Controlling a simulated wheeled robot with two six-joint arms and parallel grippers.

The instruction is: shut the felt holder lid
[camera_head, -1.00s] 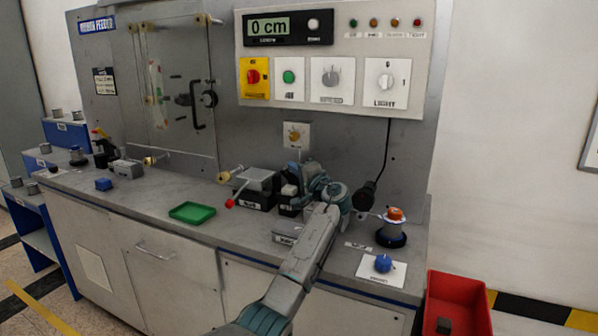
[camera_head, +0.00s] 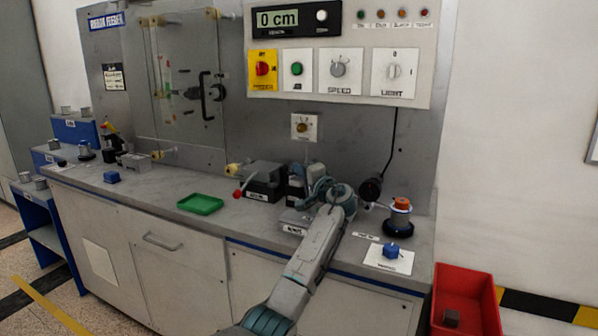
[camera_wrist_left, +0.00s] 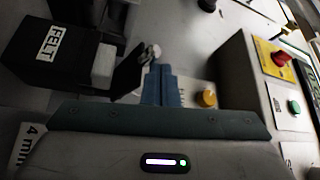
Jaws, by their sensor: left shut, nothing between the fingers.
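The felt holder is a black box with a white FELT label (camera_wrist_left: 52,45), at the left of the left wrist view. A pale block (camera_wrist_left: 103,66) shows at its end. A dark flat plate (camera_wrist_left: 130,70), seemingly the lid, stands tilted out beyond that block, so the holder looks open. My left gripper (camera_wrist_left: 161,84) is shut and empty, its blue fingers close beside the plate; contact cannot be told. In the head view my left gripper (camera_head: 318,186) is at the holder (camera_head: 296,184), which my arm partly hides. My right gripper is not in view.
A grey-topped black box with a red-knobbed lever (camera_head: 262,180) stands left of the holder. A green tray (camera_head: 200,204) lies farther left on the bench. A cable and its dark plug (camera_head: 370,189), an orange-topped spool (camera_head: 400,212) and a blue knob (camera_head: 391,250) are to the right.

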